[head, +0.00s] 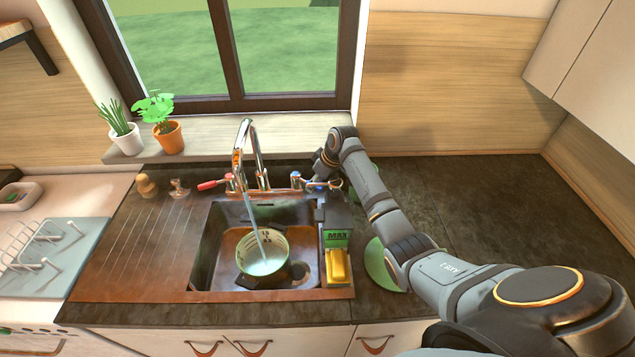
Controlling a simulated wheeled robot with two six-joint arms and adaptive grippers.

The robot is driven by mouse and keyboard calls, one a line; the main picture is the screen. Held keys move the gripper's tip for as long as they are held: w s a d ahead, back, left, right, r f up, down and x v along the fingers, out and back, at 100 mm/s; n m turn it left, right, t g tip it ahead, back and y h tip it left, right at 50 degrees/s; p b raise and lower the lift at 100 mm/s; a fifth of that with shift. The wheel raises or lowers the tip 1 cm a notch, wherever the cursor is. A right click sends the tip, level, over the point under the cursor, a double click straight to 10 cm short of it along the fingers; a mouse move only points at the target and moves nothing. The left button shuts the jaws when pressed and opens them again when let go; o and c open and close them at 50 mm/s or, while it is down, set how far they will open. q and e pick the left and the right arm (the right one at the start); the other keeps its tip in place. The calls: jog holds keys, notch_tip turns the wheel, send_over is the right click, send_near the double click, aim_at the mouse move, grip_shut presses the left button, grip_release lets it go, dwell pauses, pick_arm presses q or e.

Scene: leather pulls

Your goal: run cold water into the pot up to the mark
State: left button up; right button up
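The pot (263,272) stands in the sink basin (215,245), with dark handles and marks on its pale inner wall. A stream of water (254,222) runs from the curved faucet (241,150) into it, and water shows inside. I cannot read the level against a mark. The cold tap (296,179), with a blue marking, is right of the spout; a red-handled tap (210,184) is on the left. My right gripper (322,180) is at the cold tap's lever. Its fingers are small and partly hidden, so its opening is unclear. My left gripper is out of view.
A yellow sponge (338,266) sits in a holder at the sink's right edge, below a green MAX label (338,236). A green round item (378,262) lies partly behind my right arm. Two potted plants (168,137) stand on the sill. The right counter (460,205) is clear.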

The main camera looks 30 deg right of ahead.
jog(key=shift+r, duration=0.2)
jog(key=v, duration=1.1)
jog(key=shift+r, duration=0.25)
jog(key=shift+s, duration=0.15)
jog(key=shift+c, duration=0.4)
